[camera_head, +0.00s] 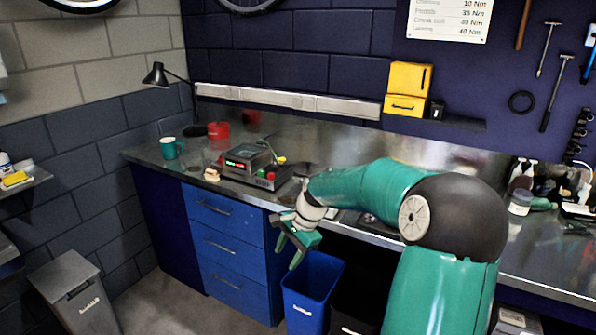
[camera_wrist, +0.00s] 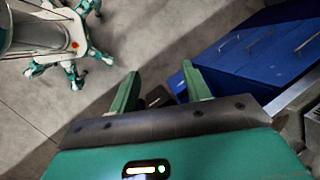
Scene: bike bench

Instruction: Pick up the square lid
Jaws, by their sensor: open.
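I cannot make out a square lid for certain. A flat grey squarish top (camera_head: 247,154) shows on the instrument (camera_head: 262,176) with lit red and green displays on the bench; I cannot tell whether it is a separate lid. My gripper (camera_head: 286,256) hangs in front of the bench edge, beside the blue drawers and above the blue bin, well below and apart from the instrument. In the wrist view my gripper (camera_wrist: 160,70) has its two green fingers spread, with nothing held between them. The instrument is not visible in the wrist view.
The metal bench (camera_head: 330,152) runs along the wall. A teal mug (camera_head: 171,148), a red container (camera_head: 218,131) and a black lamp (camera_head: 158,76) stand at its left end. A blue bin (camera_head: 310,292) is under my gripper. Blue drawers (camera_head: 228,243) front the bench.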

